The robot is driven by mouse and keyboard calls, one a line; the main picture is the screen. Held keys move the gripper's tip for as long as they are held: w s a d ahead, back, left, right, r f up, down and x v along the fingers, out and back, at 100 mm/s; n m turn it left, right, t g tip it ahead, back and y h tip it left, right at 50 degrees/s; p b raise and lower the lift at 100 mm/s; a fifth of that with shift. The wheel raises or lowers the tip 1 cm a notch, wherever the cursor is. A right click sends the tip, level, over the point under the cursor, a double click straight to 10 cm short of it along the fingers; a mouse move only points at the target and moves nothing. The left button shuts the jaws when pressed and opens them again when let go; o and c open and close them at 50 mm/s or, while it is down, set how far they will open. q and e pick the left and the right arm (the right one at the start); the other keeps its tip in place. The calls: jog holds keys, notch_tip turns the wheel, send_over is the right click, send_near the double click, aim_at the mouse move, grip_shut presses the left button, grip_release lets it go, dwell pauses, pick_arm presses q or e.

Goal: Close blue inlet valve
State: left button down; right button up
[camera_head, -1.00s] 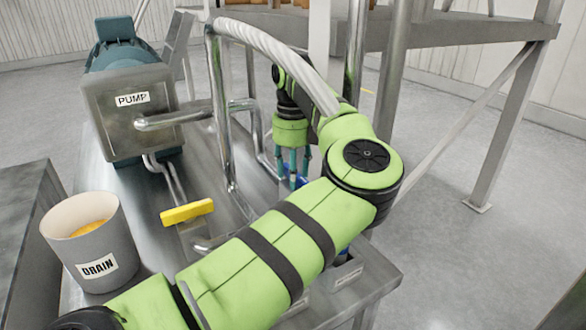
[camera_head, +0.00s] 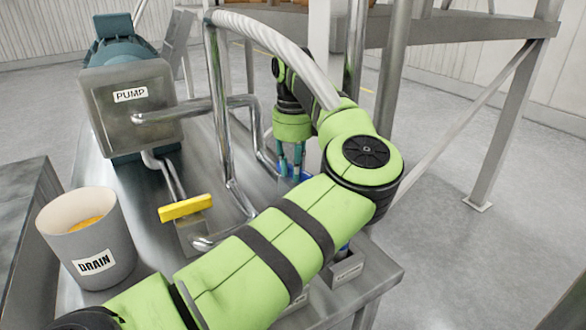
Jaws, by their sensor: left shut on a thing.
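The blue inlet valve (camera_head: 304,177) shows only as a small blue patch behind my left arm, on the metal table. My left gripper (camera_head: 291,174) points down at it from above. Its teal fingers are shut on the blue valve's handle; my forearm hides most of the valve, so its angle cannot be told. My right gripper is not in view.
A yellow valve handle (camera_head: 185,207) sits on the pipework to the left. The pump (camera_head: 131,111) stands behind it. A grey drain bucket (camera_head: 101,254) with orange contents is at the front left. Steel pipes (camera_head: 219,120) rise close beside my left gripper.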

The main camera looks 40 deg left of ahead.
pick_arm(q)
jog(key=n, duration=0.3)
jog(key=shift+n, duration=0.4)
jog(key=n, duration=0.3)
jog(key=shift+d+n, duration=0.1)
jog(key=shift+n, duration=0.2)
jog(key=n, duration=0.3)
jog(key=shift+w+n, duration=0.1)
jog(key=shift+n, duration=0.2)
jog(key=shift+d+n, duration=0.1)
jog(key=shift+n, duration=1.6)
jog(key=c, duration=1)
grip_release()
jog(key=shift+c, duration=0.2)
notch_tip(320, 180, up, 12)
